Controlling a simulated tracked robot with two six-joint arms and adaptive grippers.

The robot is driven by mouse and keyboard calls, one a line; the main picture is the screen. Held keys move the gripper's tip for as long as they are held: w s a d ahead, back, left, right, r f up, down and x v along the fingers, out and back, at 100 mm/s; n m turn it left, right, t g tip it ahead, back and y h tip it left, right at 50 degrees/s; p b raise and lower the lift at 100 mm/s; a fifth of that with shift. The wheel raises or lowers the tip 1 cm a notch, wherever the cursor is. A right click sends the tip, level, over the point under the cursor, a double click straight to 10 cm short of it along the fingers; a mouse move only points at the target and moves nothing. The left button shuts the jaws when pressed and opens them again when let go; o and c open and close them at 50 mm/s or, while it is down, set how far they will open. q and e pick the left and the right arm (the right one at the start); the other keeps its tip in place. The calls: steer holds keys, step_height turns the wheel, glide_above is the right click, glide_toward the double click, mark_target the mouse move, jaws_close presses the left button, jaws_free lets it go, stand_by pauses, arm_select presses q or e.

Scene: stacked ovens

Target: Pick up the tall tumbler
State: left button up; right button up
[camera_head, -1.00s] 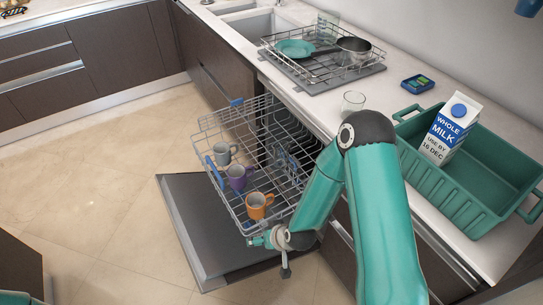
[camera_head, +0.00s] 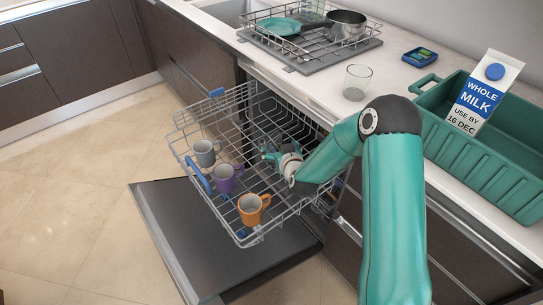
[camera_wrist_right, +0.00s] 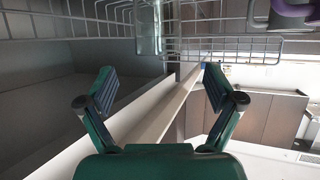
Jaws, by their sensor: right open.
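A clear tall glass tumbler (camera_wrist_right: 147,30) shows in the right wrist view, at the wires of the dishwasher rack, ahead of my fingers and slightly left of centre. Its upper part is cut off by the frame. My right gripper (camera_wrist_right: 160,82) is open and empty, its fingers spread apart and not touching the glass. In the head view the right gripper (camera_head: 268,152) is at the pulled-out dishwasher rack (camera_head: 244,238), behind the mugs. The tumbler cannot be made out clearly there. My left gripper is not in view.
Grey (camera_head: 205,153), purple (camera_head: 226,179) and orange (camera_head: 252,208) mugs stand in the rack, above the open dishwasher door (camera_head: 165,225). A short clear glass (camera_head: 357,82), a green crate (camera_head: 470,165) with a milk carton (camera_head: 484,92), and a dish rack (camera_head: 290,55) are on the counter.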

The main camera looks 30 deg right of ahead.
mark_target(271, 140)
steer(key=shift+w+d+f+b, duration=0.1)
steer(key=shift+w+f+b, duration=0.1)
steer(key=shift+f+b, duration=0.35)
steer(key=shift+w+d+f+b, duration=0.15)
steer(key=shift+f+b, duration=0.15)
steer(key=shift+f, duration=0.35)
steer(key=shift+w+f, duration=0.1)
steer(key=shift+w, duration=0.15)
steer(key=shift+x, duration=1.15)
steer(key=x, duration=0.4)
steer(key=shift+w+d+f, duration=0.15)
steer(key=shift+w, duration=0.2)
steer(key=c, duration=1.5)
steer(key=shift+r, duration=0.2)
